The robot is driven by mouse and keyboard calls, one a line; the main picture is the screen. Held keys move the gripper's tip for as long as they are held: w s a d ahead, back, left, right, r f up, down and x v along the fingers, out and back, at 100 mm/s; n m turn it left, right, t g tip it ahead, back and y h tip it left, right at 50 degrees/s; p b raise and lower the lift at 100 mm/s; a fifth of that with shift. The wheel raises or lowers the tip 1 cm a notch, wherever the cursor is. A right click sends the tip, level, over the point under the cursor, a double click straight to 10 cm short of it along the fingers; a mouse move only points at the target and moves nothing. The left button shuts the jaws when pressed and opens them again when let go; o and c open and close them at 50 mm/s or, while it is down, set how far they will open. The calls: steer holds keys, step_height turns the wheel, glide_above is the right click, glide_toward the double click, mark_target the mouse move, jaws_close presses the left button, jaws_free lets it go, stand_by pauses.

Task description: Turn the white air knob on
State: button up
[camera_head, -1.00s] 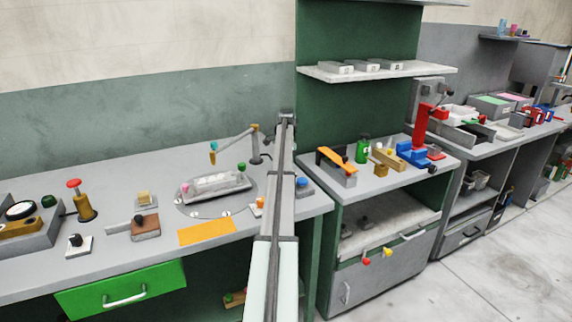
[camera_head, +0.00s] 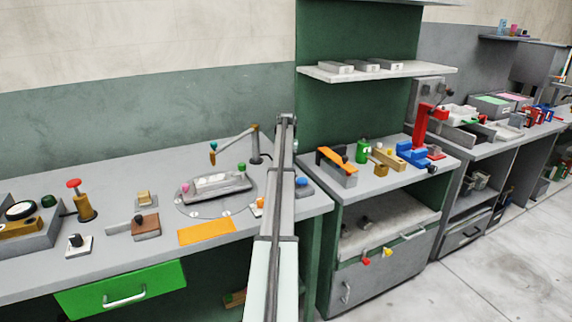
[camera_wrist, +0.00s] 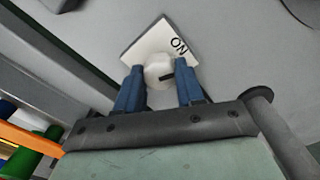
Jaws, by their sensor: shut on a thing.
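The white air knob (camera_wrist: 153,71) sits on a square white plate (camera_wrist: 148,42) in the wrist view. Dark letters reading ON are at the plate's upper right. A short black mark on the knob points toward the right finger, not straight at the letters. My gripper (camera_wrist: 160,82) has its two blue fingers on either side of the knob and is shut on it. In the head view my arm runs up the middle of the picture; I cannot make out the gripper or the white knob there.
The left bench holds a grey mould (camera_head: 215,185) on a round plate, an orange mat (camera_head: 207,231) and a black knob (camera_head: 75,240) on a white base. A red press (camera_head: 422,125) stands on the right bench. In the wrist view, coloured items (camera_wrist: 35,145) lie lower left.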

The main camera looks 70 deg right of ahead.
steer(key=n, duration=0.3)
steer(key=shift+n, duration=0.6)
steer(key=o, duration=1)
steer(key=shift+o, duration=0.2)
step_height(320, 180, up, 14)
steer(key=shift+f, duration=0.1)
stand_by(0.5)
